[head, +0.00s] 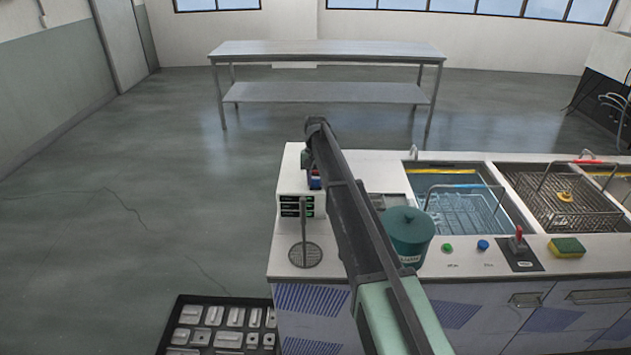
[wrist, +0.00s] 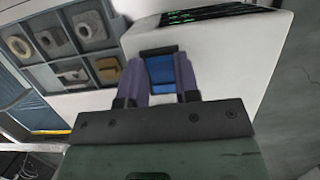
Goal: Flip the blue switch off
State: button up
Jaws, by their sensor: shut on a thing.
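The blue switch (wrist: 161,73) shows in the wrist view as a bright blue piece with a dark upper edge, against the white control box (wrist: 215,65). My gripper (wrist: 160,62) has its two purple fingers on either side of the switch, shut on it. The fingers hide the sides of the switch, and I cannot tell which way it is set. In the head view the white control box (head: 288,181) stands at the left end of the counter, with small green displays on its front. My arm hides much of the box's right side there.
A teal lidded canister (head: 406,236) stands right of my arm. A metal stand with a round grate (head: 305,255) is in front of the box. Green and blue buttons, a red-handled lever (head: 518,238) and a sponge (head: 567,247) line the counter front. Water tanks lie behind.

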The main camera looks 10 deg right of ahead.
aim_at(316, 179)
jog(key=o, duration=0.9)
jog(key=shift+r, duration=0.1)
jog(key=p+v, duration=1)
jog(key=shift+r, duration=0.3)
